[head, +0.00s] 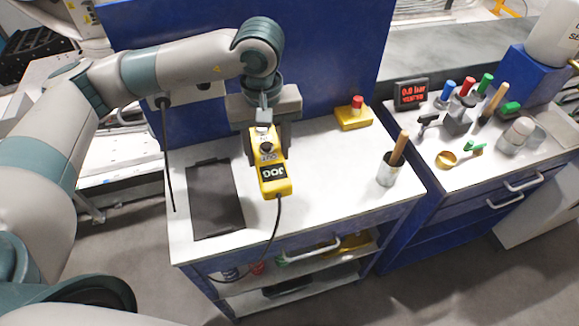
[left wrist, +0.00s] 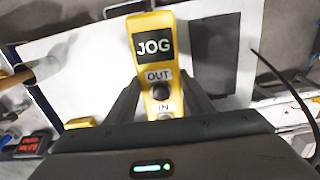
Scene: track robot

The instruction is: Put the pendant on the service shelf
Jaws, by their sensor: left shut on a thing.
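The pendant (head: 270,170) is a yellow handheld box with a black JOG label, IN and OUT buttons and a dark cable. My left gripper (head: 268,145) is shut on its upper part, over the white worktop of the blue bench; the gap beneath is unclear. In the left wrist view the pendant (left wrist: 153,62) sits between the dark fingers (left wrist: 163,98), JOG end pointing away. The bench has a lower shelf (head: 300,288) under its top, partly hidden, holding small red, green and yellow items. I cannot tell whether this is the service shelf. My right gripper is not in view.
A dark mat (head: 215,198) lies left on the worktop (head: 325,205). A yellow box with a red button (head: 354,113) and a metal cup with a wooden handle (head: 389,170) stand right. Tools crowd the neighbouring bench (head: 440,180). The worktop's front middle is clear except for the cable.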

